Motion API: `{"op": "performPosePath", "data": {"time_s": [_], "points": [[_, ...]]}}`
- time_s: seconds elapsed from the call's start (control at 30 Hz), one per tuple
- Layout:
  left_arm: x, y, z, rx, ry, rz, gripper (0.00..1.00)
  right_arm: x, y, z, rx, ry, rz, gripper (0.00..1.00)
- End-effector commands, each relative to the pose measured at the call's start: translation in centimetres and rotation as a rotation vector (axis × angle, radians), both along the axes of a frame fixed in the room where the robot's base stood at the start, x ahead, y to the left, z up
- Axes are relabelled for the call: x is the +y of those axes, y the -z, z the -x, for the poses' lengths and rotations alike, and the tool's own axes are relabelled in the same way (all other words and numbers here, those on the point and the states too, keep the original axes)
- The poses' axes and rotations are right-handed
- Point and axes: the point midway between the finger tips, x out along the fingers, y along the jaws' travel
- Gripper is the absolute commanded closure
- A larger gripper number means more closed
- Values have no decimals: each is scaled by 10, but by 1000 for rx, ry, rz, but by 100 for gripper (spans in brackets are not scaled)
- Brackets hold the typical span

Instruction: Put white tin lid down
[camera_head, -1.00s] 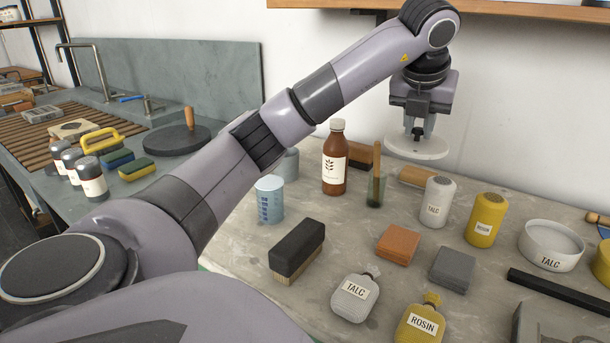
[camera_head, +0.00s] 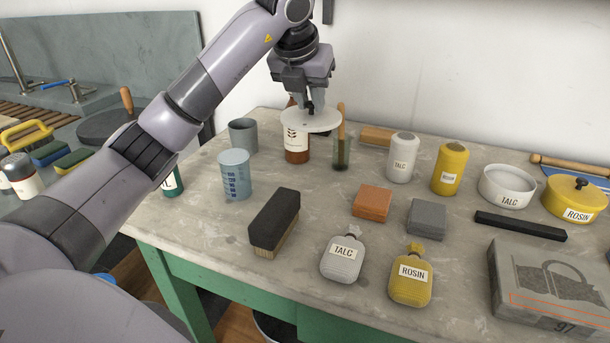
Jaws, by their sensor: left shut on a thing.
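The white tin lid (camera_head: 310,121) is a flat round disc with a knob on top. My left gripper (camera_head: 311,105) is shut on its knob and holds it level above the table, in front of the brown bottle (camera_head: 296,150) in this view and hiding much of it. The open white tin (camera_head: 507,187) marked TALC stands uncovered at the right of the table, well to the right of the lid. My right gripper is not in view.
On the stone-topped table (camera_head: 330,203) stand a glass with a brush (camera_head: 341,150), a white talc shaker (camera_head: 402,160), a yellow shaker (camera_head: 450,168) and a blue measuring beaker (camera_head: 235,176). The yellow ROSIN tin (camera_head: 575,200) is right of the white tin. A black brush (camera_head: 274,218) lies nearer.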

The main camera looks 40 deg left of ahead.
Motion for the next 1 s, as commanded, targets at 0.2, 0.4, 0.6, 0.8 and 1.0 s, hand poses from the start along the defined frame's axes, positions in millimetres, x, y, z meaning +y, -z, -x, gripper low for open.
{"op": "performPosePath", "data": {"time_s": [0.2, 0.4, 0.6, 0.8, 1.0], "points": [[1, 60, 1, 6, -2, 0, 100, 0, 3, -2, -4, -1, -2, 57], [1, 102, 1, 3, -2, -1, 100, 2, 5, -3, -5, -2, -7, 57], [1, 117, 1, -1, -2, 1, 100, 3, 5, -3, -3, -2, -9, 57], [1, 142, 1, 3, -3, 0, 100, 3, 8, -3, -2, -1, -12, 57], [1, 154, 0, -2, -3, 1, 100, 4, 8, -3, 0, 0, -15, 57]]}}
